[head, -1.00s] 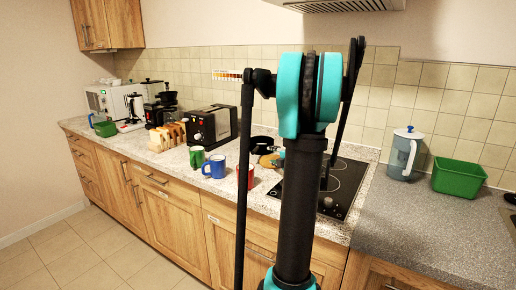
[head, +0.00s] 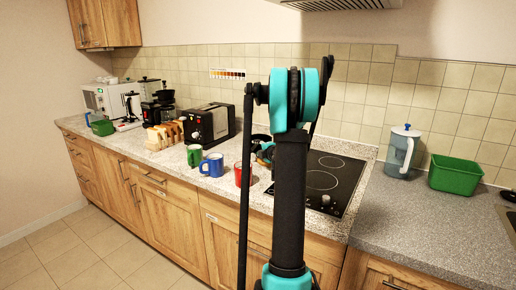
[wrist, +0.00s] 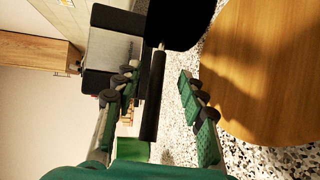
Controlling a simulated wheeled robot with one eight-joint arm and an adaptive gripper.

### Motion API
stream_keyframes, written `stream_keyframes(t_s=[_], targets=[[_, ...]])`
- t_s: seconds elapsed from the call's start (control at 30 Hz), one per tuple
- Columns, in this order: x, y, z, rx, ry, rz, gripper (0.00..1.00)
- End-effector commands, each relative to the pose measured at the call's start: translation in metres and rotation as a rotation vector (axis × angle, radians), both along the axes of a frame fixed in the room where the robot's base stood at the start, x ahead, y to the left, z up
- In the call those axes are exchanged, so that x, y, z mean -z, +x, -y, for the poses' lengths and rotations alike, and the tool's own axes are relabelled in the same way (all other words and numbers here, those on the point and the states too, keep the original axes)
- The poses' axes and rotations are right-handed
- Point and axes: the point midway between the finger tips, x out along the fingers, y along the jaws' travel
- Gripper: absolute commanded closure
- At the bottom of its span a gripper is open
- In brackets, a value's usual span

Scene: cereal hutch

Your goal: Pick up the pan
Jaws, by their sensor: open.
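The pan (wrist: 180,22) is black and shows at the top of the wrist view. Its dark handle (wrist: 152,100) runs down between the two green-padded fingers of my gripper (wrist: 157,84). The fingers are open, with a gap on the right side of the handle; whether the left finger touches it I cannot tell. In the head view a dark strip of the pan (head: 261,137) shows behind my gripper (head: 264,153), and my arm hides the rest.
A round wooden board (wrist: 265,70) lies beside the pan. Red (head: 241,175), blue (head: 212,165) and green (head: 194,155) mugs stand to the left on the counter. A black toaster (head: 209,124) stands behind them. The cooktop (head: 322,180) is clear to the right.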

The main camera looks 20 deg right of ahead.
Motion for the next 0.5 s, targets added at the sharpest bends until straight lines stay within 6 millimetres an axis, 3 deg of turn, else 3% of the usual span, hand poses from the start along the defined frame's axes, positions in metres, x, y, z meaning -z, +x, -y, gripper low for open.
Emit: stream_keyframes(t_s=[0.2,0.43,0.5], targets=[[0.005,0.029,-0.003,-0.001,0.000,0.000,0.59],[0.005,0.031,-0.003,0.000,0.000,0.000,0.59],[0.005,0.031,-0.003,0.000,0.000,0.000,0.66]])
